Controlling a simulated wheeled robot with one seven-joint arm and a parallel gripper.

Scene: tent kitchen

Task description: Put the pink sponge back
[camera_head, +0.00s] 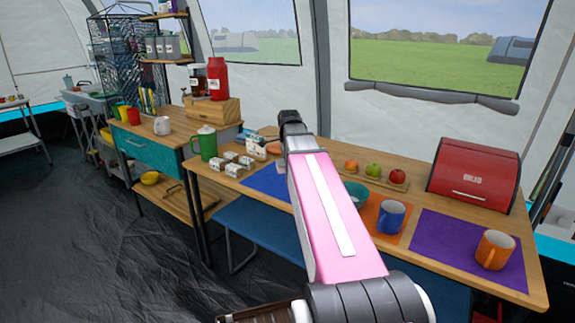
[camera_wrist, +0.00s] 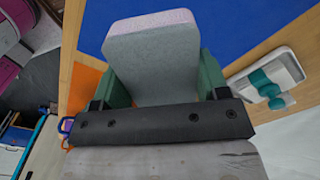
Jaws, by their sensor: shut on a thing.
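My gripper (camera_wrist: 164,76) is shut on the pink sponge (camera_wrist: 152,56), with one green finger pad on each side of it. In the wrist view the sponge shows a broad grey face and a speckled pink far edge. It is held over the wooden table, near the blue mat (camera_wrist: 235,28); its height above the table is hard to judge. To its right in the wrist view is a small white tray (camera_wrist: 289,62) with teal items on it. In the head view my arm hides the gripper and most of the sponge.
The table also holds the blue mat (camera_head: 265,182), a teal bowl (camera_head: 357,193), a blue mug (camera_head: 391,217), an orange mug (camera_head: 495,249), a fruit board (camera_head: 397,184) and a red bread box (camera_head: 474,173).

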